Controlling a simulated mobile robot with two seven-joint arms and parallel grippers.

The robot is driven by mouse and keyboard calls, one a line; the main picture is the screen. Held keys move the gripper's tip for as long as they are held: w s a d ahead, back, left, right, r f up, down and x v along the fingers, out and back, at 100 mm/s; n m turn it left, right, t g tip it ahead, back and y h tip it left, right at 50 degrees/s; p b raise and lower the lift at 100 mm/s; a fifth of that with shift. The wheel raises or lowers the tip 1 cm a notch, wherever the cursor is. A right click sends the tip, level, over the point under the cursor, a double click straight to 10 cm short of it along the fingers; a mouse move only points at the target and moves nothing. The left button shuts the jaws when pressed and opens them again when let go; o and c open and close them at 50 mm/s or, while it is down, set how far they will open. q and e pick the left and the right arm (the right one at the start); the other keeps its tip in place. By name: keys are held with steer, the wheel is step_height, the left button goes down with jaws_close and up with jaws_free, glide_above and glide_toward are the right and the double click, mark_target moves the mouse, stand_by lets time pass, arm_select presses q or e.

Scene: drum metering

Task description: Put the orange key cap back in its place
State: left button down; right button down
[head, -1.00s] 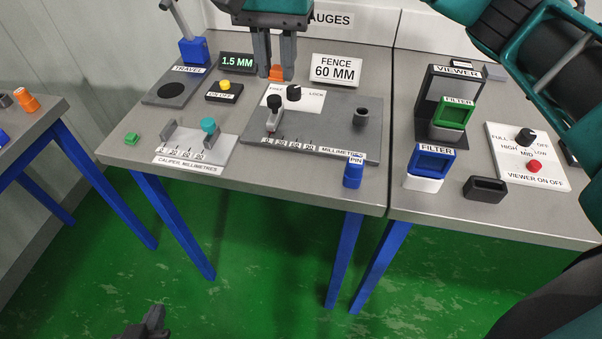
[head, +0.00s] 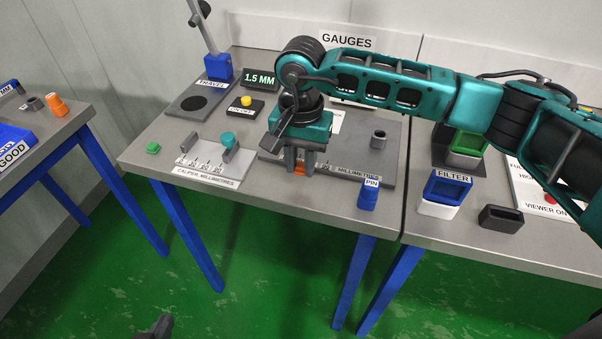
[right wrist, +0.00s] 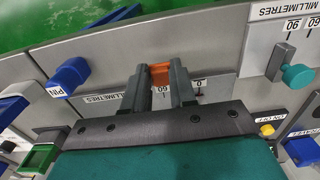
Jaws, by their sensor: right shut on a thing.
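The orange key cap (head: 299,169) is between the fingertips of my right gripper (head: 303,163), over the front part of the grey fence gauge plate (head: 345,176). In the right wrist view the cap (right wrist: 161,75) shows as an orange block between the two dark fingers of the right gripper (right wrist: 161,82), which are shut on it. The cap's height above the plate is hard to judge. The right arm hides the plate's knob and slider. A dark tip of my left gripper (head: 158,327) shows at the bottom edge; its fingers cannot be made out.
A caliper gauge with a teal knob (head: 227,138) stands left of the plate. A blue pin (head: 368,195) is at its front right. A blue filter (head: 446,188) and a dark holder (head: 501,218) stand further right. A side table (head: 70,120) is at the left.

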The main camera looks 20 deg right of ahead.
mark_target(301, 168)
steer(key=shift+f, duration=2.2)
steer(key=c, duration=0.9)
jaws_free()
steer(key=shift+r, duration=0.1)
step_height(301, 168, up, 12)
steer(key=shift+r, duration=0.15)
steer(key=shift+s, duration=0.15)
